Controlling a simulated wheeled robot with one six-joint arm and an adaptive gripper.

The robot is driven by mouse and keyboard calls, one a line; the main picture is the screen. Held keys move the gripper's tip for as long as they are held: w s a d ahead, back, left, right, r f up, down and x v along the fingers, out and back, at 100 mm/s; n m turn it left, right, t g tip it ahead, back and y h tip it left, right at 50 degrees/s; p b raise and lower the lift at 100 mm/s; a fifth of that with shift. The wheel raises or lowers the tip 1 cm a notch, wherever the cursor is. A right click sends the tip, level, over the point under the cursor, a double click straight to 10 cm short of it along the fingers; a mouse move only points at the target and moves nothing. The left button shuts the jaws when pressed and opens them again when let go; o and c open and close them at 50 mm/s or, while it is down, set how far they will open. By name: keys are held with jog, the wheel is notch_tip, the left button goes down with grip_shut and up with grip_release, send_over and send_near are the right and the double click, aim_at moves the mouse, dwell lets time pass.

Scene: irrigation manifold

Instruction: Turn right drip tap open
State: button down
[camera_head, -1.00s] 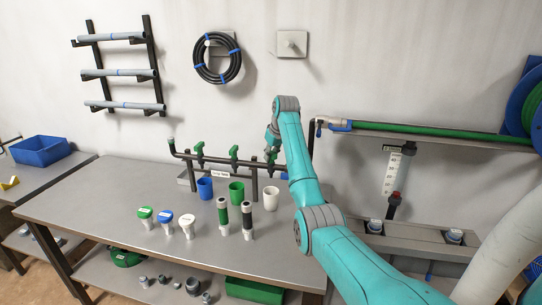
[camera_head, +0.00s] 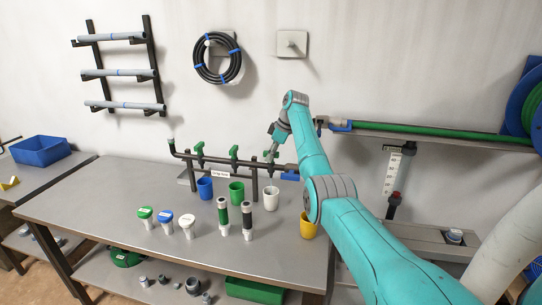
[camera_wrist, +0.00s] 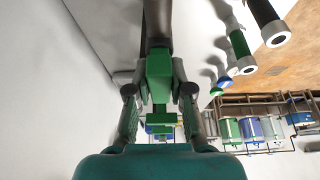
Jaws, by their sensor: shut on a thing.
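The manifold (camera_head: 215,160) is a dark pipe on posts at the back of the bench, with green taps along it. The right drip tap (camera_head: 268,153) is the rightmost one; only a little of its green shows beside my gripper (camera_head: 272,146). In the wrist view, my gripper (camera_wrist: 158,92) has a finger on each side of a green tap handle (camera_wrist: 158,68) and is shut on it. The dark pipe runs behind the handle. The middle tap (camera_head: 234,152) and left tap (camera_head: 200,150) stand free to the left.
Blue (camera_head: 205,188), green (camera_head: 237,192), white (camera_head: 271,196) and yellow (camera_head: 308,227) cups stand along the bench (camera_head: 110,200). Several capped pieces stand in front. A shelf with a green pipe (camera_head: 430,137) is at right. My arm crosses the right side.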

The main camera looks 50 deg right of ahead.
jog(key=shift+n, duration=0.4)
jog(key=c, duration=1)
grip_release()
jog(key=v, duration=1.2)
jog(key=shift+d, duration=0.15)
